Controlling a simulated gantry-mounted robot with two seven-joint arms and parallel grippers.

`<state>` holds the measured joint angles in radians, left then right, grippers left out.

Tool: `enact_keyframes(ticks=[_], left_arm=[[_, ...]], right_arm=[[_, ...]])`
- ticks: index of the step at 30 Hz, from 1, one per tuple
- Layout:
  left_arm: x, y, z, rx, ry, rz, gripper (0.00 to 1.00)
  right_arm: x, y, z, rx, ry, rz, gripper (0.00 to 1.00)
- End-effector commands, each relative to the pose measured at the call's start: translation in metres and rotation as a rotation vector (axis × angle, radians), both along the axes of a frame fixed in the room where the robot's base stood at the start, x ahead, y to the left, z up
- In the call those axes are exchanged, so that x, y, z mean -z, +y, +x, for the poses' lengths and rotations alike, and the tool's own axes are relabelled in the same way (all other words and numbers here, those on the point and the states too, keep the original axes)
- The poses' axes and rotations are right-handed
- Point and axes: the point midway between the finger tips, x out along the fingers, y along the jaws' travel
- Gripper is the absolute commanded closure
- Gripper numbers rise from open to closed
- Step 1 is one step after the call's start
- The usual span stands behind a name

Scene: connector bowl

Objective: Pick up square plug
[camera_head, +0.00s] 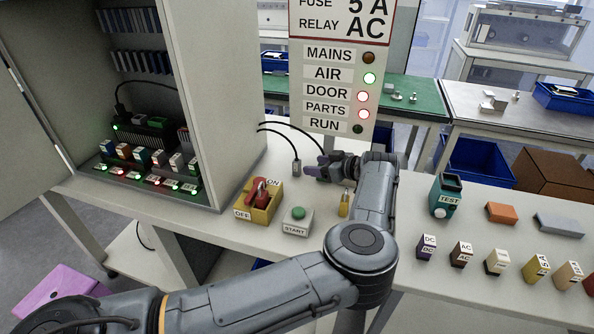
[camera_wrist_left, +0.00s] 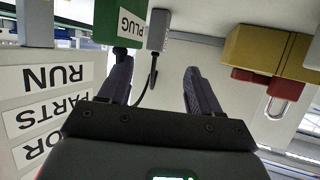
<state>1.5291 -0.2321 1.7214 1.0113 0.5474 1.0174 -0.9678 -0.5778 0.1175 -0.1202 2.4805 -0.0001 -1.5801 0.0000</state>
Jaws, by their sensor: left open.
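In the head view, a small grey plug (camera_head: 297,167) on a black cable stands on the bench, left of my left gripper (camera_head: 320,166). In the left wrist view, a grey block-shaped plug (camera_wrist_left: 158,30) with a cable lies beyond the gap between my fingertips (camera_wrist_left: 155,78). Beside it is a green block (camera_wrist_left: 104,22) with a white label reading PLUG, beyond the left-hand finger. I cannot tell which of the two is the square one. The green block is not clear in the head view, where my gripper hides that area. My left gripper is open, with nothing between its fingers. My right gripper is not in view.
A yellow switch box with a red handle (camera_head: 258,199) and a START button (camera_head: 297,220) stand in front. The sign panel (camera_head: 337,85) rises behind. A yellow padlock (camera_head: 344,203) is by my arm. The cabinet (camera_head: 215,100) stands left; labelled blocks and a TEST device (camera_head: 445,195) lie right.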

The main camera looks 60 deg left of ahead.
Motion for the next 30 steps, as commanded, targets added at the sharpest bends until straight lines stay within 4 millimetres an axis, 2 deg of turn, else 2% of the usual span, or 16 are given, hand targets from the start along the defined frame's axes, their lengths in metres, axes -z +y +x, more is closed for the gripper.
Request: enact_keyframes(ticks=[3,8,18,29,30], left_arm=[[0.006,0.013,-0.004,-0.001,-0.001,0.0,0.37],[0.009,0.021,-0.006,0.0,-0.001,0.0,0.37],[0.019,0.059,-0.015,-0.001,-0.001,0.002,0.37],[0.02,0.066,-0.017,0.001,0.001,0.001,0.37],[0.02,0.066,-0.017,0.001,0.001,0.001,0.41]], right_arm=[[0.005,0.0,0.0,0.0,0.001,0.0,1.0],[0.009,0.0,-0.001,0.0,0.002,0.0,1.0],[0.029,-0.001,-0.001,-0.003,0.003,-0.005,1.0],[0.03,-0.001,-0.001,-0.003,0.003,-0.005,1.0],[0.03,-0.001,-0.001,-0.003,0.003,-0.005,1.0]])
